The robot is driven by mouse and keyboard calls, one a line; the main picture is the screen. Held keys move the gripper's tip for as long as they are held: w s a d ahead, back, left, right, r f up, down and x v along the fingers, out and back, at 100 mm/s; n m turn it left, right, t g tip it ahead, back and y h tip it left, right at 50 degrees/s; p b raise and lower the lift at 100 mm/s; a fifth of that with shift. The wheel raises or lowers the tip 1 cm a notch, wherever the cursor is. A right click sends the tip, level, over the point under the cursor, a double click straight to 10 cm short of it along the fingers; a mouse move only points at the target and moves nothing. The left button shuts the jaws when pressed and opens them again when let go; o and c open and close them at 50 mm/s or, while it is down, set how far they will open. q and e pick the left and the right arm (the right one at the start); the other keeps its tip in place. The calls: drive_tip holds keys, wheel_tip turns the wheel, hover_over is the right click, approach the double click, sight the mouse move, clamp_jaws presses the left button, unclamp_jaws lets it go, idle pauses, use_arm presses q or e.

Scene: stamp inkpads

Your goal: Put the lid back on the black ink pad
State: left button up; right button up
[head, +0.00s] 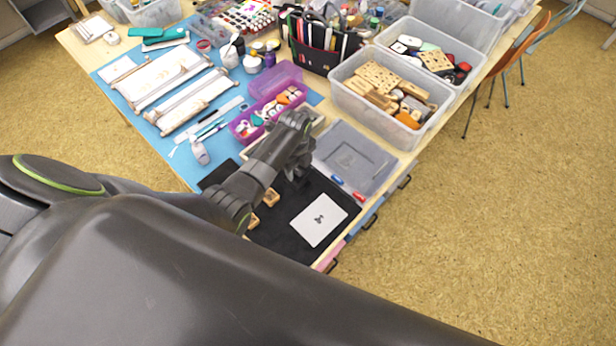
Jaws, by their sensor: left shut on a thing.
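My left gripper (299,170) is over the back of the black mat (277,238), pointing down. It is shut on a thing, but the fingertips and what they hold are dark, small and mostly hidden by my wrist. I cannot make out the black ink pad or its lid separately against the black mat and the dark gripper. My right gripper is not in view.
A white card with a black print (319,219) lies on the mat, with small wooden stamps (270,197) to its left. A clear grey lid (357,160) lies behind right. A purple box (243,127) and clear bins (345,98) stand farther back.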

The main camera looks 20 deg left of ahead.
sight(298, 170)
use_arm(q)
drive_tip(key=shift+w+r, duration=0.1)
drive_tip(key=shift+w, duration=0.1)
drive_tip(key=shift+d+r, duration=0.1)
drive_tip(key=shift+r, duration=0.05)
wheel_tip(298, 170, down, 5)
drive_tip(key=b, duration=0.3)
drive_tip(key=shift+f, duration=0.3)
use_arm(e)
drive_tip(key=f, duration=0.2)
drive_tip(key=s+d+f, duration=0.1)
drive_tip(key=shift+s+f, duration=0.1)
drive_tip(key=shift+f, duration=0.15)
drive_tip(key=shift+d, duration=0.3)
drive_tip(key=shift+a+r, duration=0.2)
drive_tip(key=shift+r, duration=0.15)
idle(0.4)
